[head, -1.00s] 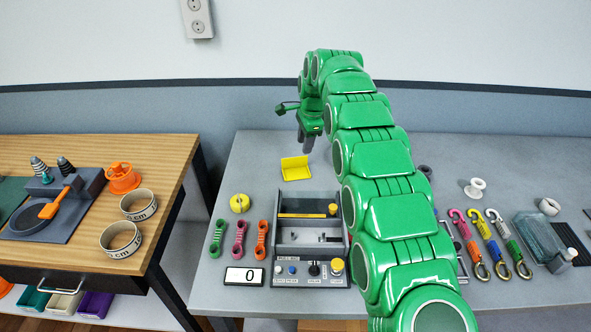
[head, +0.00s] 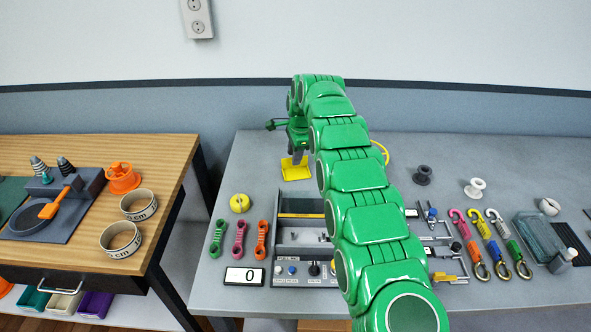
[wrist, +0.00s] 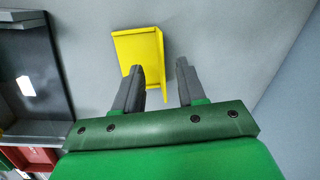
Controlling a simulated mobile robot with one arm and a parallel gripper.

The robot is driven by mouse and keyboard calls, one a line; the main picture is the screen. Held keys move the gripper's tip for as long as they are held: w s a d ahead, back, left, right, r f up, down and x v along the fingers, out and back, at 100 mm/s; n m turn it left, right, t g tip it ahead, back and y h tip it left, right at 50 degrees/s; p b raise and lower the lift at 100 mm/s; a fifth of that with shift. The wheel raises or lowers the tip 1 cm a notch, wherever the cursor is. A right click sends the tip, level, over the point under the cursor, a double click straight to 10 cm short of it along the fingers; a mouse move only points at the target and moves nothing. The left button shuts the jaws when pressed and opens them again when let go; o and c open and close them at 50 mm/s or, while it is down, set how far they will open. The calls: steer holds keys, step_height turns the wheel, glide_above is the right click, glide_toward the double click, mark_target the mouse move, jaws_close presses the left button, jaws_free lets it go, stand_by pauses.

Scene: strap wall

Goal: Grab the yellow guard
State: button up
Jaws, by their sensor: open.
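The yellow guard (head: 294,172) is an L-shaped yellow piece on the grey table behind the grey machine, partly covered by my gripper in the head view. In the wrist view the guard (wrist: 137,48) lies just beyond my fingertips, with its raised wall on the right. My gripper (wrist: 160,70) is open and empty. In the wrist view its left finger overlaps the guard's flat part, and its right finger is to the right of the raised wall. The wall's near end shows between the fingers. I cannot tell whether they touch.
The grey machine (head: 284,236) stands in front of the guard; its edge also shows at left in the wrist view. A yellow tape roll (head: 239,203) and several coloured straps (head: 239,238) lie to the left. The table around the guard is clear.

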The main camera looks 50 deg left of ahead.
mark_target(294, 168)
steer(key=shift+a+f, duration=0.15)
steer(key=shift+f, duration=0.55)
steer(key=shift+a+f, duration=0.1)
steer(key=shift+f, duration=0.55)
steer(key=shift+f, duration=0.25)
steer(key=shift+c, duration=0.4)
jaws_close()
